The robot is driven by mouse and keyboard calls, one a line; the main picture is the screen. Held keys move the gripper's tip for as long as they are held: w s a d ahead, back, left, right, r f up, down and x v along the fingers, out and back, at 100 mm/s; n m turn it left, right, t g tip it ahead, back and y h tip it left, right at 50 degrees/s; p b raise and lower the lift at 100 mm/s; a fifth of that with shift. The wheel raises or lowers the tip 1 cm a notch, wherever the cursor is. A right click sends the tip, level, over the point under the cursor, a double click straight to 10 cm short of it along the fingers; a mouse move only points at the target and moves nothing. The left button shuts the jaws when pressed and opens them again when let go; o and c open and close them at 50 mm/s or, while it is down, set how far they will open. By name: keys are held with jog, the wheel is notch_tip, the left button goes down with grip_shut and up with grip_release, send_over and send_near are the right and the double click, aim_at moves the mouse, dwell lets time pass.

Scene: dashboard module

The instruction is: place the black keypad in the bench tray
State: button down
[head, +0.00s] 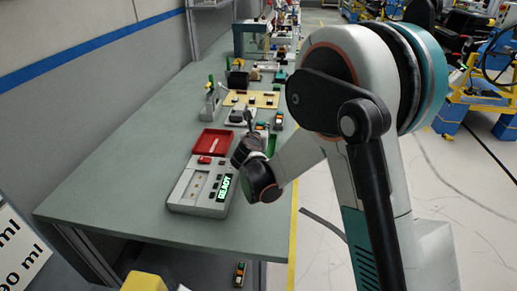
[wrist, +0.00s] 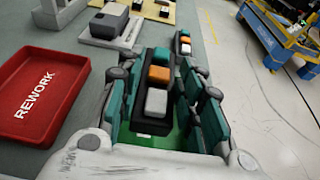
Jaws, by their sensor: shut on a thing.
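My gripper (wrist: 162,100) is shut on the black keypad (wrist: 157,122), with teal pads on both sides of it. The keypad has teal, orange and white buttons on its top. A green surface (wrist: 168,142), perhaps a tray, shows below and in front of the keypad. The keypad hides much of it, and I cannot tell whether they touch. In the head view, my gripper (head: 248,147) is over the bench beside a green piece (head: 271,145), partly hidden by my arm. A red tray marked REWORK (wrist: 62,72) lies left of my gripper.
The grey-green bench (head: 120,165) has free room at its left. A grey box with a READY display (head: 224,188) stands near the front. A second small keypad (wrist: 184,42) lies beyond my gripper. Fixtures (wrist: 112,24) stand further back. The bench's right edge is close.

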jog(key=shift+f+b, duration=0.9)
jog(key=shift+f, duration=1.95)
jog(key=shift+f, duration=0.2)
jog(key=c, duration=1.1)
grip_release()
jog(key=shift+r, duration=0.15)
jog(key=shift+s+r, duration=0.2)
jog(key=shift+s, duration=0.05)
jog(key=p+v, duration=0.3)
jog(key=v, duration=0.8)
jog(key=shift+s, duration=0.25)
